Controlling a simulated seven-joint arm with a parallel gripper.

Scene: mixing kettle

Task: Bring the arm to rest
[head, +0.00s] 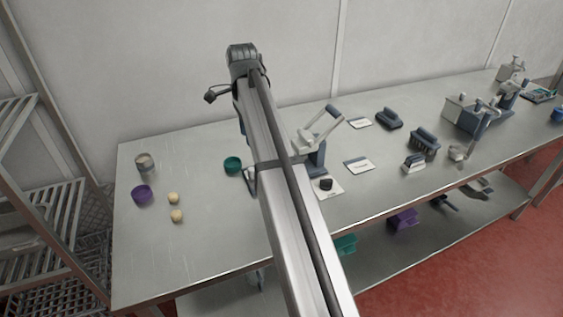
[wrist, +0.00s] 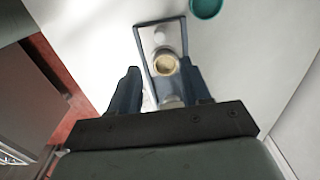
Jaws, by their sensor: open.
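My gripper (wrist: 159,66) shows in the wrist view with its two dark blue fingers spread apart. A narrow blue-edged stand or tray (wrist: 146,50) lies beyond and between the fingers, with a round cream-topped piece (wrist: 165,64) on it. I see no contact between fingers and piece, but the exact gap is unclear. In the head view my arm reaches up across the bench (head: 212,220) and hides the gripper. A teal bowl (head: 232,165) is just left of the arm, and it also shows at the top of the wrist view (wrist: 206,6).
A purple bowl (head: 141,194), a jar (head: 145,163) and two cream balls (head: 175,207) stand on the left. A lever press (head: 318,145) stands close right of my arm. Brushes (head: 425,141) and a grey caddy (head: 470,117) stand farther right. The bench's front left is clear.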

